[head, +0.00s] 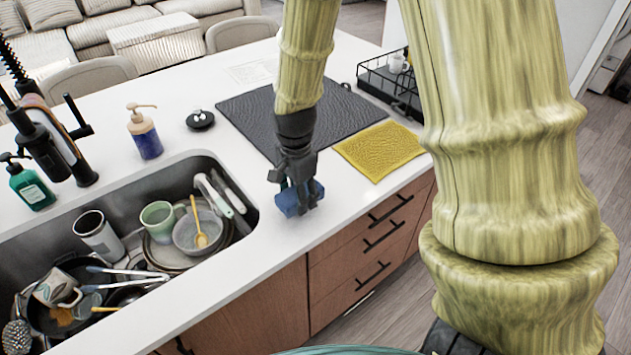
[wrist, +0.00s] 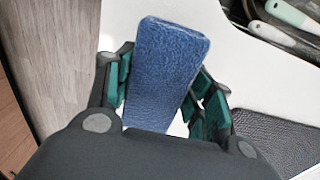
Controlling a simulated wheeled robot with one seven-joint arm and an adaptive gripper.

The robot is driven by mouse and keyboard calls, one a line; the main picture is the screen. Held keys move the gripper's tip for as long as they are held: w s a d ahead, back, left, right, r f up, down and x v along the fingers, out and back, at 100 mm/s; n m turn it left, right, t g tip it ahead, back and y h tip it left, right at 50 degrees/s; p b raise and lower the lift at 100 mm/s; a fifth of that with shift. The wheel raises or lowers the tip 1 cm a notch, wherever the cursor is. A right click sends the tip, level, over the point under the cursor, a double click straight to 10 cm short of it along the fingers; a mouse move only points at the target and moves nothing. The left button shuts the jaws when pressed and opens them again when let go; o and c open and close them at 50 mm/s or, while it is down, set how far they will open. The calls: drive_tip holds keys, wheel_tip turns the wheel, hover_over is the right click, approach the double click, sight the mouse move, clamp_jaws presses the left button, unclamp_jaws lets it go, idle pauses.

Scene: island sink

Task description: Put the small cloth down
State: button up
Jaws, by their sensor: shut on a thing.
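The small cloth (head: 289,203) is blue and looks like a folded block. My gripper (head: 297,195) is shut on it, above the front edge of the white counter to the right of the sink. In the wrist view the cloth (wrist: 168,70) stands between the two green-padded fingers of my gripper (wrist: 165,95) and sticks out past their tips. I cannot tell whether the cloth touches the counter.
The sink (head: 120,205) holds dishes, mugs and utensils. A dark mat (head: 245,115) lies behind my gripper, with a yellow cloth (head: 380,150) to its right. A black rack (head: 385,92) stands at the far right. Bare white counter (head: 255,275) lies along the front edge.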

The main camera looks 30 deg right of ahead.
sight(317, 178)
drive_tip(key=w+d, duration=0.1)
drive_tip(key=d, duration=0.1)
drive_tip(key=w+d+p, duration=0.1)
drive_tip(key=d, duration=0.2)
drive_tip(key=w+d+p, duration=0.1)
drive_tip(key=d, duration=0.1)
drive_tip(key=shift+w+d+f, duration=0.15)
drive_tip(key=shift+d+f, duration=0.2)
drive_tip(key=shift+a+f+p, duration=0.1)
drive_tip(key=shift+f+p, duration=0.7)
drive_tip(key=shift+f, duration=0.9)
drive_tip(key=shift+f, duration=0.1)
drive_tip(key=o, duration=1.1)
drive_tip(key=shift+c, duration=0.2)
wheel_tip(317, 178, up, 12)
drive_tip(key=b, duration=0.3)
